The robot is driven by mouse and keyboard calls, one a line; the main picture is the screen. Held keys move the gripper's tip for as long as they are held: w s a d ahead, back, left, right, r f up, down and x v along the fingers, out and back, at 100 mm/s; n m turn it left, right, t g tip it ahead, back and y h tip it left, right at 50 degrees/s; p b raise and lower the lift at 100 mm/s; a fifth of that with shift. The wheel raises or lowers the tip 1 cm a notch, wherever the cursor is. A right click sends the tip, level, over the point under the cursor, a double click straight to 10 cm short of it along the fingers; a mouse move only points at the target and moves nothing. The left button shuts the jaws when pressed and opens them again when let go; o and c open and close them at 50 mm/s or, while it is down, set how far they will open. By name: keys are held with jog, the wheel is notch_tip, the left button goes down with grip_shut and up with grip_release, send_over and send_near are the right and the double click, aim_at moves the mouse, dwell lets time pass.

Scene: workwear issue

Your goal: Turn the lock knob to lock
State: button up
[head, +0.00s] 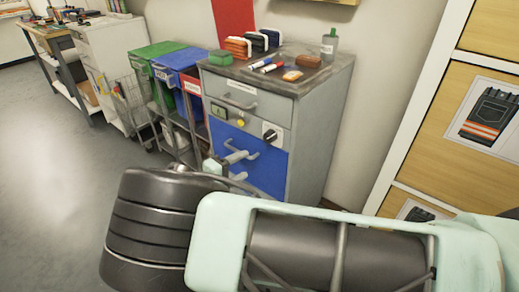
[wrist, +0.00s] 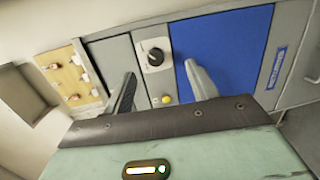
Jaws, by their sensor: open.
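The lock knob (head: 270,132) is a black round knob on a pale square plate, on the grey panel of the cabinet beside the blue front. In the wrist view the knob (wrist: 155,57) shows between and beyond my two fingertips, apart from both. My gripper (wrist: 162,76) is open and empty, facing the cabinet front. In the head view my gripper (head: 232,160) is in front of the blue section, low and left of the knob, partly hidden by my arm. I cannot tell which setting the knob points to.
A yellow button (wrist: 167,99) lies near the knob, between my fingers. The cabinet (head: 320,130) has a grey drawer above and markers, brushes and a bottle (head: 329,45) on top. Green and blue bins (head: 178,68) stand to its left. The floor (head: 60,170) at left is clear.

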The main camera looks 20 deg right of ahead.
jog(key=a+t, duration=0.2)
jog(key=a, duration=0.1)
jog(key=p, duration=0.1)
send_near(267, 139)
jog(key=shift+n, duration=0.4)
jog(key=x, duration=0.9)
jog(key=shift+w+d, duration=0.15)
jog(key=shift+d, duration=0.05)
jog(key=c, duration=1)
